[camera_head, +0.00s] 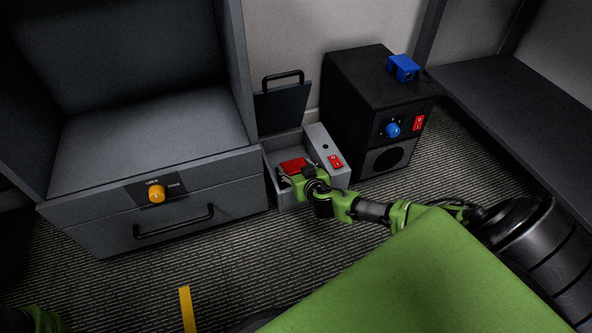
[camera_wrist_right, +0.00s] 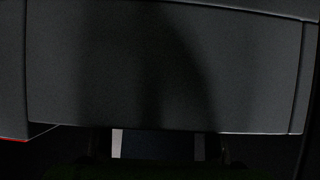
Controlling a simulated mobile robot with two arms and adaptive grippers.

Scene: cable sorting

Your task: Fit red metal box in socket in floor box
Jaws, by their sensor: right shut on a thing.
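The red metal box (camera_head: 293,165) is at the open floor box (camera_head: 284,197), over its left compartment. My right gripper (camera_head: 288,175) reaches in from the right and is shut on the red box at its near side. The gripper hides part of the red box and the compartment, so the socket cannot be made out, nor whether the red box is seated. The right wrist view is dark and mostly shows a grey panel (camera_wrist_right: 160,65). My left gripper is not in view; only a green part of my left arm shows at the lower left.
The floor box's lid (camera_head: 282,108) stands open at the back. Its right panel has a red switch (camera_head: 335,162). A grey drawer cabinet (camera_head: 95,222) stands close on the left. A black unit (camera_head: 345,105) with a blue box (camera_head: 403,68) on top stands at the right.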

